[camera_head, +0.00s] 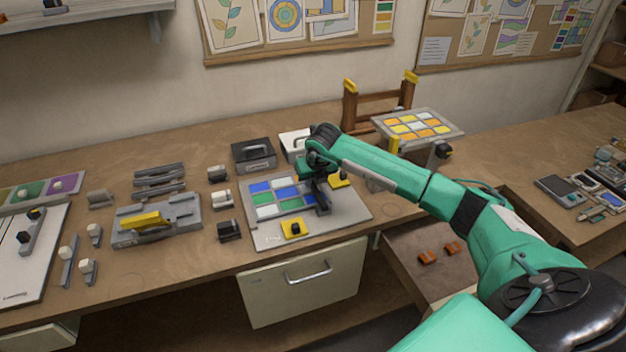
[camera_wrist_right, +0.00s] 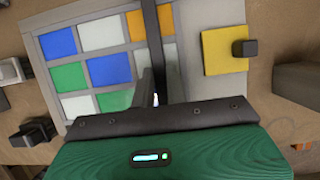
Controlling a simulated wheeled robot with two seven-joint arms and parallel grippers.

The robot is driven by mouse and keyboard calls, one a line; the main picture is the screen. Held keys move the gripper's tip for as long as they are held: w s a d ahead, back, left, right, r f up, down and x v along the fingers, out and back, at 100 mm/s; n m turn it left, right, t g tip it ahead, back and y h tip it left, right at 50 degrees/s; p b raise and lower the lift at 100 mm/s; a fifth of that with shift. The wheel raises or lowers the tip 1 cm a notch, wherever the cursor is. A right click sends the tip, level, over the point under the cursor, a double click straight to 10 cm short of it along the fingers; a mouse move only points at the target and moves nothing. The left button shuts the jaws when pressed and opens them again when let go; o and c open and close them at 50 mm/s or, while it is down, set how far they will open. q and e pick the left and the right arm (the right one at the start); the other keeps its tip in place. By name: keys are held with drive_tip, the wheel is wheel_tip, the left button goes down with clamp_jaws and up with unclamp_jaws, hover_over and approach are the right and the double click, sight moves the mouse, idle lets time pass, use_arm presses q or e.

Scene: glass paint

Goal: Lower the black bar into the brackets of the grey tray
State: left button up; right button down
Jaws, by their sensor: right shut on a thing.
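The grey tray (camera_head: 262,240) lies flat on the bench and holds blue, white, green and orange panes; its surface also shows in the right wrist view (camera_wrist_right: 190,15). Yellow pads with black knobs sit at its edges, one at the front (camera_head: 292,228) and one at the far right (camera_head: 340,181). My right gripper (camera_head: 320,203) is over the tray's right part, shut on the black bar. In the right wrist view the dark bar (camera_wrist_right: 152,35) runs up the picture from between the fingers. I cannot tell whether it touches the tray. My left gripper is not in view.
Dark and white boxes (camera_head: 254,154) stand behind the tray. Small clamps (camera_head: 229,230) and a grey fixture with a yellow handle (camera_head: 143,221) are to its left. A raised rack of yellow and orange panes (camera_head: 440,118) stands at right. The bench's front edge is close.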

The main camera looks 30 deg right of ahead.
drive_tip(key=shift+f+b, duration=0.3)
drive_tip(key=shift+f, duration=0.15)
drive_tip(key=c, duration=1.3)
unclamp_jaws()
drive_tip(key=shift+r, duration=0.1)
drive_tip(key=shift+r+p, duration=1.6)
drive_tip(key=shift+r, duration=1.9)
